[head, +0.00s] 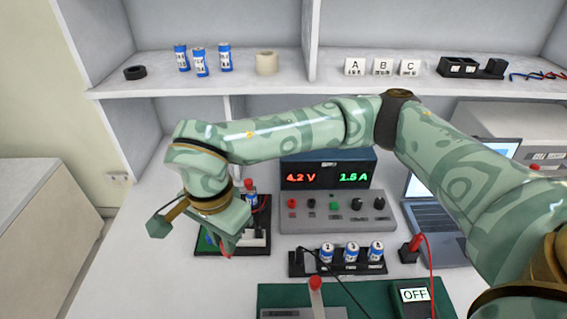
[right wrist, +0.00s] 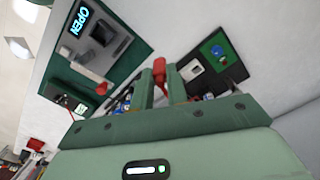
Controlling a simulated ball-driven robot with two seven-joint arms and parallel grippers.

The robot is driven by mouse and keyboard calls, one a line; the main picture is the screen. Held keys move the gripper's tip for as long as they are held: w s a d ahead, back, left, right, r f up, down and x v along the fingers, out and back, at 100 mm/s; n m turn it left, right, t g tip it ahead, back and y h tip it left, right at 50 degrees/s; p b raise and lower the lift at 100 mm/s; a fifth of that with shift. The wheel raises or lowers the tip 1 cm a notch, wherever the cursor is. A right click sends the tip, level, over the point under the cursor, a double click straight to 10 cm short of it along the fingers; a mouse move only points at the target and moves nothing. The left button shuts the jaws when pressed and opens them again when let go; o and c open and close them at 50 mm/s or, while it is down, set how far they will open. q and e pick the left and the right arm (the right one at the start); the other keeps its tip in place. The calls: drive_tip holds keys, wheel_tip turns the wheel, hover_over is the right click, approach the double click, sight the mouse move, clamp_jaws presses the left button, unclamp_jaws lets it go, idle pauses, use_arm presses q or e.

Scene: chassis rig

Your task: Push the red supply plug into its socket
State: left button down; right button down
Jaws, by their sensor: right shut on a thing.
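My right gripper (head: 226,250) reaches over the black tray (head: 200,251) at the left of the table, fingers pointing down. In the right wrist view its two fingers (right wrist: 158,92) are shut on a red plug (right wrist: 159,67), which stands up between them. Only a small red bit of it shows below the gripper in the head view (head: 226,254). A white block (head: 256,239) sits in the tray beside the gripper; it also shows in the right wrist view (right wrist: 190,71). I cannot make out the socket, and whether the plug touches anything is hidden. My left gripper is not in view.
The power supply (head: 328,207) reads 4.2 V and 1.5 A. In front stand a black battery rack (head: 340,268), a red-handled switch (head: 316,285) on a green mat and a meter reading OFF (head: 414,295). A laptop (head: 435,225) is at right. The table's left front is clear.

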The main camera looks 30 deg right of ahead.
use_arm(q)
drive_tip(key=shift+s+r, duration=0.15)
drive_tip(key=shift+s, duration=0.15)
use_arm(e)
drive_tip(key=w+d+f+n, duration=0.1)
drive_tip(key=w+d+n, duration=0.3)
drive_tip(key=d+n, duration=0.4)
drive_tip(key=w+d+f+n, duration=0.1)
drive_tip(key=w+d+n, duration=0.4)
drive_tip(key=d+n, duration=0.3)
drive_tip(key=w+d+f+n, duration=0.2)
drive_tip(key=w+d+n, duration=0.2)
drive_tip(key=d+n, duration=0.4)
drive_tip(key=shift+w, duration=0.35)
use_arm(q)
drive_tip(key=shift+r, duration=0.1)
